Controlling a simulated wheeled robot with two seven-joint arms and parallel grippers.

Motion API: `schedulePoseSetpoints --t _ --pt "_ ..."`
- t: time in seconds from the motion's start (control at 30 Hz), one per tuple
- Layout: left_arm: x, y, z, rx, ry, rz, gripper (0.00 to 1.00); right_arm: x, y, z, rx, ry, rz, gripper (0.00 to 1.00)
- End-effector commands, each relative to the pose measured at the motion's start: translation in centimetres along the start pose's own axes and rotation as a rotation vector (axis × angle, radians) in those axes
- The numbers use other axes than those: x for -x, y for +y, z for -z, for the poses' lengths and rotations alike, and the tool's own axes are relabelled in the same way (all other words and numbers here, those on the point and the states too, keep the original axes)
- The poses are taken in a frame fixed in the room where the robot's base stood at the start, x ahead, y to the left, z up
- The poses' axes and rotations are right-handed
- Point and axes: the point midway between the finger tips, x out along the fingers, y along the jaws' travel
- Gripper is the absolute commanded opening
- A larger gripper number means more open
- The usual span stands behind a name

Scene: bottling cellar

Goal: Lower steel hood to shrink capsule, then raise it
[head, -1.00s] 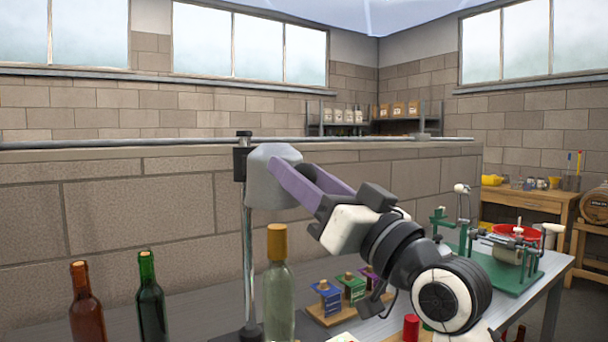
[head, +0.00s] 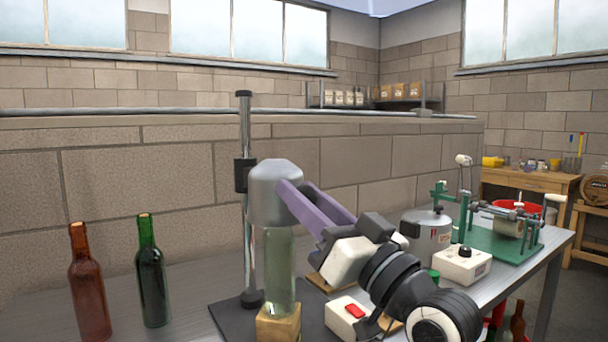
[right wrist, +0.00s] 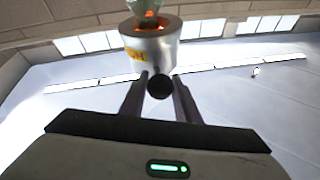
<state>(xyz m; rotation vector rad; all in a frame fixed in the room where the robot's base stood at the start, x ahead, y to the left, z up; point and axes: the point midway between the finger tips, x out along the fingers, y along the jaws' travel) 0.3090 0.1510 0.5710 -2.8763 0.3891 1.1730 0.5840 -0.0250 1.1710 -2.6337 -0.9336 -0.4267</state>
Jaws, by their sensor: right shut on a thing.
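The steel hood (head: 274,195) rides on an upright post (head: 244,125) with a black collar. It sits down over the top of the clear green bottle (head: 279,275), which stands upright on a wooden block (head: 278,326). The bottle's capsule is hidden inside the hood in the head view. My right gripper (head: 287,193) is shut at the hood's side. In the right wrist view the fingers (right wrist: 158,84) flank the hood's round black knob, and the hood's opening (right wrist: 150,25) glows orange around the bottle. My left gripper is out of view.
A brown bottle (head: 88,285) and a dark green bottle (head: 151,275) stand at the left. A white box with a red switch (head: 348,318) is right of the block. A steel pot (head: 425,235), another white box (head: 462,264) and a green machine (head: 510,250) stand further right.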

Motion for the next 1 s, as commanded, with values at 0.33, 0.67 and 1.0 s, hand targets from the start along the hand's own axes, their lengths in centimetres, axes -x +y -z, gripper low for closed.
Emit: schedulePoseSetpoints --t 0.33,0.67,1.0 --pt "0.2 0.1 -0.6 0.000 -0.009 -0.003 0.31 0.3 0.2 -1.1 -0.002 -0.012 -0.001 0.00" --pt "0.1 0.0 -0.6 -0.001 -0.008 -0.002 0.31 0.3 0.2 -0.9 -0.001 -0.006 0.000 0.47" --pt "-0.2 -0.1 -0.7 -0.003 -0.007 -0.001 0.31 3.1 0.2 -0.9 0.002 -0.005 -0.002 0.47"
